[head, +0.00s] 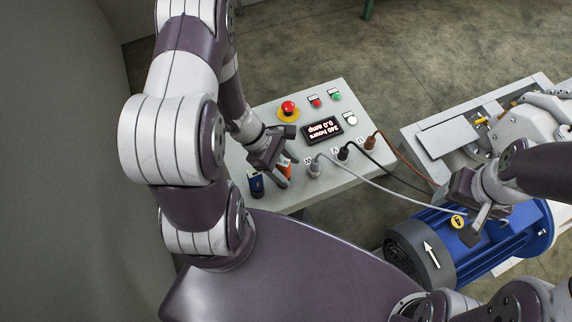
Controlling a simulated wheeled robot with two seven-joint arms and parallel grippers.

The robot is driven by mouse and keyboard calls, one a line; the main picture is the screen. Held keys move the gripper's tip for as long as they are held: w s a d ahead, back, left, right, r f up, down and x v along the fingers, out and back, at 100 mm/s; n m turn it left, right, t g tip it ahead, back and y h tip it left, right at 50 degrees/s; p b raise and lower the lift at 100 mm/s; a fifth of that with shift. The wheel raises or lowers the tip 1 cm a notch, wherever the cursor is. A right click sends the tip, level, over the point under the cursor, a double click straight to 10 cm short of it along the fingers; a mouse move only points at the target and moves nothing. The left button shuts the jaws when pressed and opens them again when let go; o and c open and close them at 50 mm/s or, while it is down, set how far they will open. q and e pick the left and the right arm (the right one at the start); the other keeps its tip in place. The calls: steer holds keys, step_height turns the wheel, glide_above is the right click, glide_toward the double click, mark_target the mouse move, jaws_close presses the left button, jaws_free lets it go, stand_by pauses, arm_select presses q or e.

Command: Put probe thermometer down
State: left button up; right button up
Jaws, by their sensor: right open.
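A small orange device (285,169), which looks like the probe thermometer, is at the front of the grey control box, right at my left gripper (281,162). The fingers cover part of it, and I cannot tell whether they are closed on it or whether it rests on the box. My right gripper (477,219) is open above the blue motor (500,240), close to a round yellow tag (457,222). I see nothing held in it.
A blue device (256,186) stands on the front left of the control box (265,120). The box carries a red stop button (289,107), a display (322,127) and several plugged cables. White machinery (530,118) is at the right.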

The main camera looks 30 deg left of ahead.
arm_select(q)
steer(key=shift+s, duration=0.2)
steer(key=shift+w+a+r+p, duration=0.1)
steer(key=shift+a+r+p, duration=0.05)
steer(key=shift+r+p, duration=0.75)
steer(key=shift+w+a+r+b, duration=0.1)
steer(key=shift+a+r+b, duration=0.25)
steer(key=shift+a, duration=0.35)
steer(key=v, duration=0.9)
steer(key=d+r+m+y, duration=0.5)
steer(key=r+m+y, duration=0.1)
steer(key=m, duration=1.3)
steer(key=shift+w+d+r+t+y, duration=0.25)
steer(key=shift+w+r+t+y, duration=0.15)
steer(key=shift+y, duration=0.1)
steer(key=shift+s+d, duration=0.1)
steer(key=shift+d, duration=0.05)
